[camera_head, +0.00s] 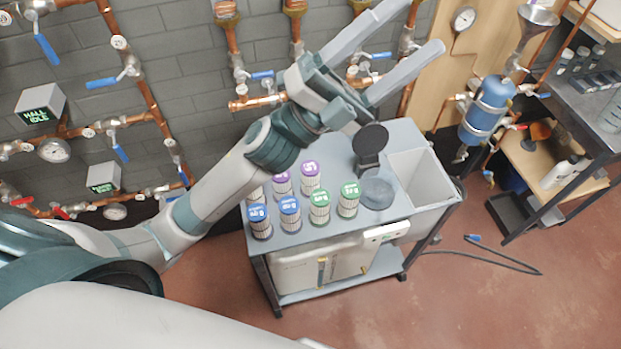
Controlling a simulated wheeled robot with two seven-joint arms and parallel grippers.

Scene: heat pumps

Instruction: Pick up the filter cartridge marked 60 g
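Several white pleated filter cartridges with coloured caps stand upright on a grey cart. In front are two blue-capped ones (260,222) (290,214) and two green-capped ones (320,207) (348,200). Behind them are two purple-capped ones (282,184) (310,178). Another, at the back left (256,196), is partly hidden by my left arm. The cap markings are too small to read, so I cannot tell which is 60 g. My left gripper (414,30) is open and empty, raised beyond the cartridges, its fingers pointing up and right. My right gripper is out of view.
The cart (300,238) holds a round grey dish (377,191), a dark disc on a stand (370,140) and an open bin (422,180) at its right. Copper pipes with blue-handled valves line the wall behind. A shelf (600,125) stands right. A cable (500,262) lies on the floor.

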